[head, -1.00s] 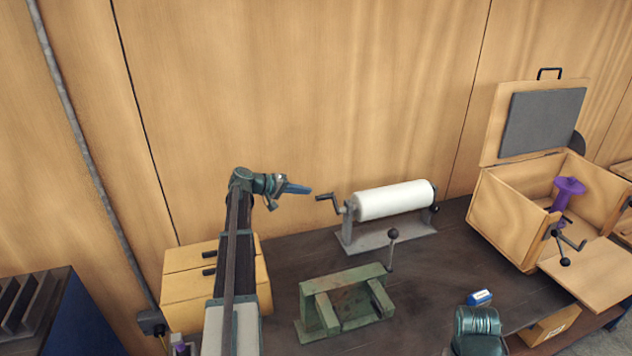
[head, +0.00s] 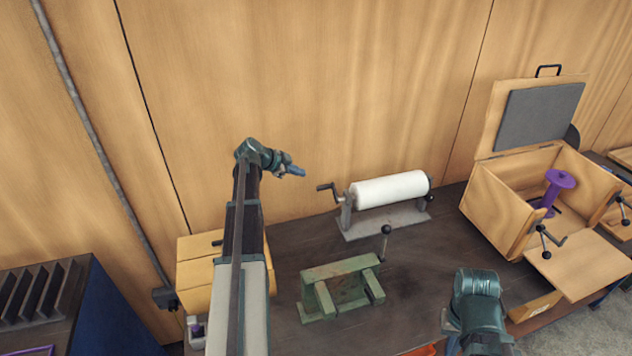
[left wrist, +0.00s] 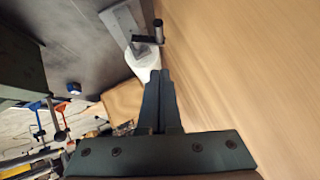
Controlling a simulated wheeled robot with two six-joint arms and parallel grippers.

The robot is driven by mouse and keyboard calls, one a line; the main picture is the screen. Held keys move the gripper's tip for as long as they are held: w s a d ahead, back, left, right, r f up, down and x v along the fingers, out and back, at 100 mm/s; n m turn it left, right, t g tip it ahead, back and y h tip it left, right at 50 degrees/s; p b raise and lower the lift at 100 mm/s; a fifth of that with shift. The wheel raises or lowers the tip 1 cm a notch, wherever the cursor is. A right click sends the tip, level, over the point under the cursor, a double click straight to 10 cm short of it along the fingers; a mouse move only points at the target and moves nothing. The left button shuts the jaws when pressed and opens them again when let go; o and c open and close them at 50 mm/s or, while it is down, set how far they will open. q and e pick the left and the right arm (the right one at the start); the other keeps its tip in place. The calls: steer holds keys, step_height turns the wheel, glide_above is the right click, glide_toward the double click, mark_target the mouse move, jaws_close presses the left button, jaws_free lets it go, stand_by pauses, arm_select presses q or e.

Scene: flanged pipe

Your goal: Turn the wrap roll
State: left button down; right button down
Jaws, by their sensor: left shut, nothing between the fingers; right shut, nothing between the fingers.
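The white wrap roll (head: 390,189) lies level in a grey stand (head: 385,222) near the back wall, with a dark crank handle (head: 328,189) at its left end. My left gripper (head: 298,171) is shut and empty, left of the crank and a little higher in the picture, apart from it. In the left wrist view the shut fingers (left wrist: 160,75) point towards the roll (left wrist: 142,62), which is partly hidden behind them. The crank (left wrist: 150,39) shows just beyond the fingertips. My right arm shows at the lower right, but its gripper is not visible.
A green fixture (head: 340,287) with a black-knobbed lever (head: 386,232) stands in front of the roll. An open wooden box (head: 497,207) with a purple spool (head: 553,187) stands at the right. A wooden drawer box (head: 198,270) is behind my left arm.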

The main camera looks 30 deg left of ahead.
arm_select(q)
steer(key=shift+w+f, duration=0.1)
steer(key=shift+f, duration=0.1)
steer(key=b, duration=0.8)
glide_above(321, 186)
steer(key=s, duration=0.3)
step_height(321, 186, down, 7)
steer(key=shift+a+f+b, duration=0.2)
steer(key=shift+f+b, duration=0.65)
steer(key=shift+f, duration=0.3)
steer(key=shift+w+a+f+b, duration=0.1)
steer(key=shift+a+f+b, duration=0.05)
steer(key=shift+f+b, duration=0.25)
steer(key=shift+w+a, duration=0.1)
steer(key=shift+a, duration=0.1)
steer(key=shift+w, duration=0.1)
